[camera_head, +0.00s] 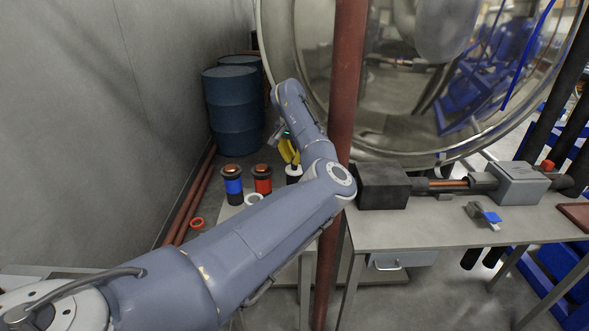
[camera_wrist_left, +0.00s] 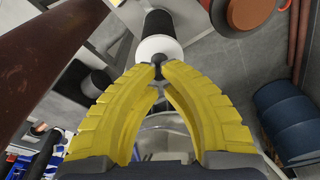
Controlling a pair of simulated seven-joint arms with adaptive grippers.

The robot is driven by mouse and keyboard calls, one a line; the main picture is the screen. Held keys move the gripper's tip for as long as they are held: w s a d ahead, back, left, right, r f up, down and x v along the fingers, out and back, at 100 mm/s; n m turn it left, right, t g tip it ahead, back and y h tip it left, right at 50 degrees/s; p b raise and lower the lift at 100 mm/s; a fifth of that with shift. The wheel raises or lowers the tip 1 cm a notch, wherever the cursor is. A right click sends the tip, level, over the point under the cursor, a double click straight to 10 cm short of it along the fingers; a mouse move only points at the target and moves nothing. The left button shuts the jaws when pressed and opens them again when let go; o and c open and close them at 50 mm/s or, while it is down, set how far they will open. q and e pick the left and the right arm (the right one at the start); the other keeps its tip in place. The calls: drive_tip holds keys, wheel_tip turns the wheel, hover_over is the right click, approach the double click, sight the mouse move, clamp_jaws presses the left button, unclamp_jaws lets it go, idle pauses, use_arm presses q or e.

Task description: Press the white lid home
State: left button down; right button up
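A dark canister (camera_head: 293,178) stands on the left bench beyond my left arm, with a pale top. In the left wrist view the white lid (camera_wrist_left: 152,45) is a round disc around the end of the black canister (camera_wrist_left: 158,22). My left gripper (camera_head: 290,157) has yellow fingers over this canister, partly behind my arm. In the left wrist view its fingertips (camera_wrist_left: 158,66) come together at the near edge of the lid, apparently touching it. I cannot tell how far the lid is seated. My right gripper is not in view.
Blue (camera_head: 233,186) and red (camera_head: 263,180) canisters stand left of the dark one. A white ring (camera_head: 253,198) and a red ring (camera_head: 197,222) lie nearby. A red-brown post (camera_head: 345,90) rises close right of my arm. Blue drums (camera_head: 232,110) stand behind.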

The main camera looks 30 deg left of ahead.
use_arm(q)
drive_tip(key=shift+s+f, duration=0.1)
drive_tip(key=shift+f, duration=1)
idle(1.3)
drive_tip(key=shift+r, duration=4.2)
